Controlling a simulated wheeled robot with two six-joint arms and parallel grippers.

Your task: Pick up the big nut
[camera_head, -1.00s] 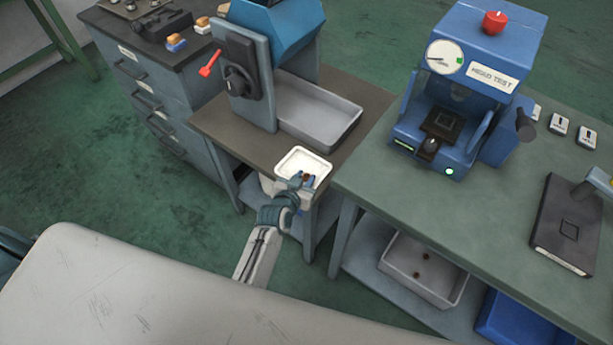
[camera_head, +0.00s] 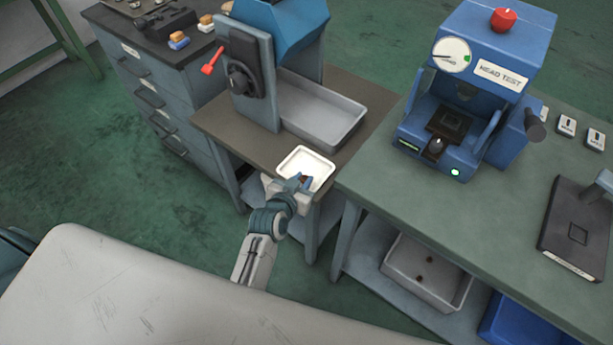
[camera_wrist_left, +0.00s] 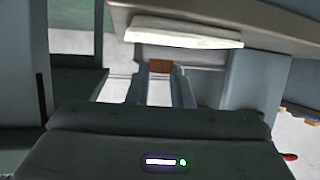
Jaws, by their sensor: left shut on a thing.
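My left gripper (camera_head: 304,181) is at the near edge of the small white tray (camera_head: 318,160), on the front of the brown-topped table. In the left wrist view its fingers (camera_wrist_left: 161,72) are closed around an orange-brown piece, which I take to be the big nut (camera_wrist_left: 160,66). Only one face of the nut shows between the fingertips, so its full shape is hidden. In the head view the nut is a tiny dark brown spot between the fingers. The pale tray rim (camera_wrist_left: 183,32) shows above the fingers in the wrist view. My right gripper is not in view.
Behind the white tray stand a grey metal tray (camera_head: 340,138) and a blue machine with a red lever (camera_head: 211,64). A grey bin (camera_head: 455,297) with brown pieces sits on the shelf below.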

